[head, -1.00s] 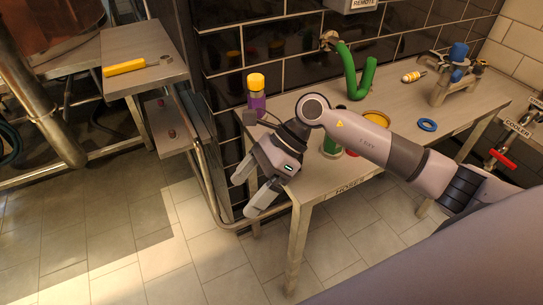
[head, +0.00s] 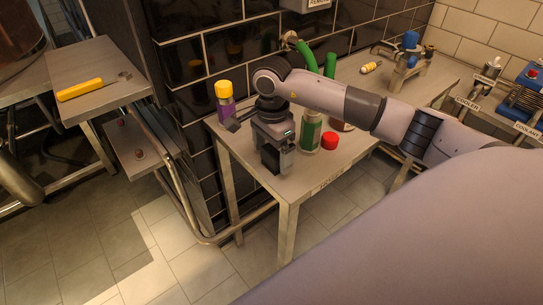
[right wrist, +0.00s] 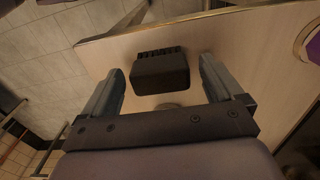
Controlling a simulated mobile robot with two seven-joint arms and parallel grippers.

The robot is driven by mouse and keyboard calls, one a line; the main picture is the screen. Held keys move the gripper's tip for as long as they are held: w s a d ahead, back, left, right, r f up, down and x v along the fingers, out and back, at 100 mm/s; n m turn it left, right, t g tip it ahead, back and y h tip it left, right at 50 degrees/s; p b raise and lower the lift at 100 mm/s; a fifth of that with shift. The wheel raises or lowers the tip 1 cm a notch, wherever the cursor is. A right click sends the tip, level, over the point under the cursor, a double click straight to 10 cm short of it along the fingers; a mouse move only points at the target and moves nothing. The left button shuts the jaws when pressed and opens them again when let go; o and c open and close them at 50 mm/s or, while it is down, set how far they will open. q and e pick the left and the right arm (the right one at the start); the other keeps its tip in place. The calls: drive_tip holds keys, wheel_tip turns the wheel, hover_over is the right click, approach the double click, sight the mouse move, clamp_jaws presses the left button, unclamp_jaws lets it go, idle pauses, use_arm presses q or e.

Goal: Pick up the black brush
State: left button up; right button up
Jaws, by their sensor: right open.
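The black brush (right wrist: 160,74) is a dark block with a bristled edge on the light table top. In the right wrist view it lies between the two fingers of my right gripper (right wrist: 160,66), with a gap on either side. The fingers are open and not closed on it. In the head view my right gripper (head: 274,162) points down over the near left part of the table (head: 307,172), and it largely hides the brush there. My left gripper is not in view.
A purple bottle with yellow cap (head: 225,103) stands left of my right gripper. A green bottle (head: 311,132) and a red lid (head: 329,141) are close on its right. A green hose (head: 330,66) and a metal stand (head: 407,65) are farther back. A yellow-handled tool (head: 80,90) lies on the left shelf.

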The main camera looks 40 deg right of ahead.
sight(272, 150)
wheel_tip(272, 150, down, 2)
drive_tip(key=shift+f, duration=0.1)
drive_tip(key=c, duration=1.1)
drive_tip(key=shift+r, duration=10.05)
